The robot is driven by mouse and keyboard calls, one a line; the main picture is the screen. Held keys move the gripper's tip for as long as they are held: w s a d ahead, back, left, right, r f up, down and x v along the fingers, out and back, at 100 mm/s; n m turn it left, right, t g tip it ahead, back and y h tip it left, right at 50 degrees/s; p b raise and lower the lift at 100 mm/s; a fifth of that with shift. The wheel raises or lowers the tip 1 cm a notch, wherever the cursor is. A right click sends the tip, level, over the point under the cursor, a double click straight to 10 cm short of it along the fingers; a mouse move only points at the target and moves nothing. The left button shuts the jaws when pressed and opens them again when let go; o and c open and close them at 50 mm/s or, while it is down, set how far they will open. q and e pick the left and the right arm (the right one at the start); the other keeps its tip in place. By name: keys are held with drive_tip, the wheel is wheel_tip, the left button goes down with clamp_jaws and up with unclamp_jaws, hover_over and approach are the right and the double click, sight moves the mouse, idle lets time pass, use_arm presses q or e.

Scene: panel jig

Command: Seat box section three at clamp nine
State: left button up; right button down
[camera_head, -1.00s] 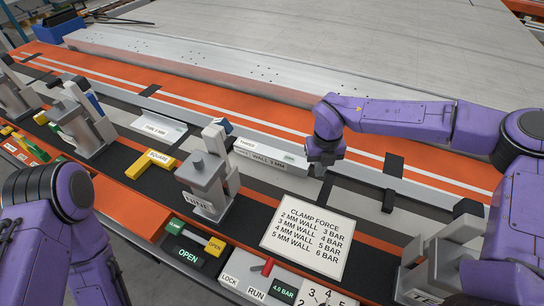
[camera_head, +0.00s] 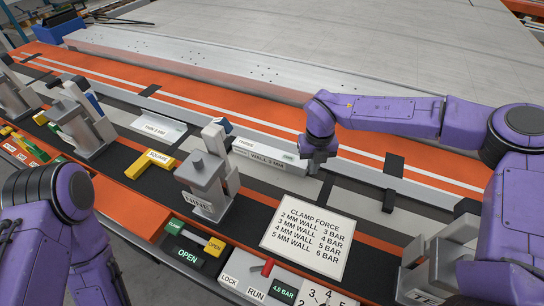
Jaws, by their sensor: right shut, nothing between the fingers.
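The box section (camera_head: 268,157), a light grey bar whose label seems to read three and "WALL 3 MM", lies behind clamp nine along the orange bench. Clamp nine (camera_head: 206,186) is a grey block with "NINE" on its front, and a display (camera_head: 187,254) before it reads OPEN. My right gripper (camera_head: 316,168) is shut with nothing between its fingers. It is at the right end of the box section, and whether it touches is hard to tell. My left arm shows at the lower left, but its gripper is out of view.
A yellow square (camera_head: 153,172) lies left of clamp nine. A clamp force card (camera_head: 306,236) lies to its right. A control panel (camera_head: 258,285) with a red lever is in front. More clamps (camera_head: 85,122) stand at the left, and another (camera_head: 435,262) at the lower right.

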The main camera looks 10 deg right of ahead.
drive_tip(key=shift+w+a, duration=0.35)
drive_tip(key=shift+a, duration=0.05)
drive_tip(key=shift+s+d, duration=0.1)
drive_tip(key=shift+d, duration=0.05)
idle(0.4)
drive_tip(key=shift+s+d+p, duration=0.35)
drive_tip(key=shift+s+d, duration=0.2)
drive_tip(key=shift+d, duration=0.15)
wheel_tip(320, 180, up, 8)
drive_tip(key=p, duration=0.6)
drive_tip(key=shift+p, duration=0.35)
